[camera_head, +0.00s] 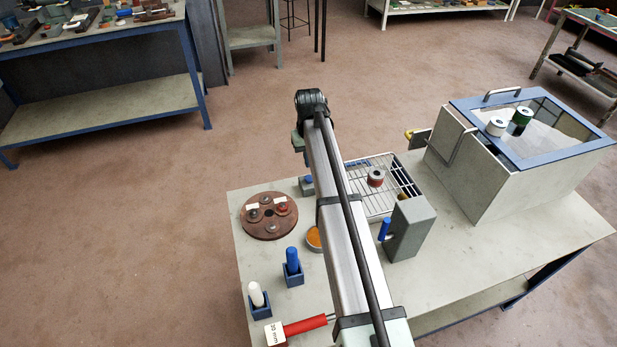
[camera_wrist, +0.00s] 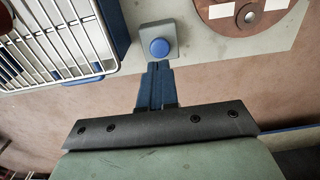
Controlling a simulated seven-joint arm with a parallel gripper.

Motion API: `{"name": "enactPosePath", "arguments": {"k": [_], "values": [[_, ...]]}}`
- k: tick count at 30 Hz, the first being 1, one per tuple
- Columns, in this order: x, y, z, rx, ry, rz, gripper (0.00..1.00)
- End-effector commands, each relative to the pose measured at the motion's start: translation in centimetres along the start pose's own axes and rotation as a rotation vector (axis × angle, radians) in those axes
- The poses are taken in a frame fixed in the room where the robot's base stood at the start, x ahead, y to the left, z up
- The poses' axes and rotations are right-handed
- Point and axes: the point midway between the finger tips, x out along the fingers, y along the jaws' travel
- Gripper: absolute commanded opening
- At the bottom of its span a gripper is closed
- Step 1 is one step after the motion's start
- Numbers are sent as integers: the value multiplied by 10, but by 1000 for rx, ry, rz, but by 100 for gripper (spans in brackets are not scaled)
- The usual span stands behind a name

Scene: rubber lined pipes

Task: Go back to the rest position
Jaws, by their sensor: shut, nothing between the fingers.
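My gripper (camera_wrist: 158,67) is shut and empty, its two blue fingers together in the wrist view. Their tips appear just beside a blue round button (camera_wrist: 158,47) on a grey block; I cannot tell whether they touch it. In the head view my arm reaches from the bottom edge over the table to the far side. The button block (camera_head: 307,185) shows just left of the arm. The gripper's fingertips cannot be made out in the head view.
A brown round plate (camera_head: 268,232) with discs lies left of my arm. A grey box (camera_head: 478,180) with a blue-framed lid stands right. Blue (camera_head: 292,262) and white (camera_head: 256,295) pegs and a red-handled tool (camera_head: 305,325) are nearer.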

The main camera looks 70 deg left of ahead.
Motion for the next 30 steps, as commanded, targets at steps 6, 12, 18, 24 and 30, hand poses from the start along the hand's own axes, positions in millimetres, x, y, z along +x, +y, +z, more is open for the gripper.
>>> {"name": "enactPosePath", "arguments": {"k": [6, 12, 18, 24, 30], "values": [[-9, 0, 0, 0, 0, 0, 0], [-9, 0, 0, 0, 0, 0, 0], [-9, 0, 0, 0, 0, 0, 0], [-11, 9, -2, 26, 23, -11, 0], [-24, 73, -18, 205, 183, -88, 0]]}}
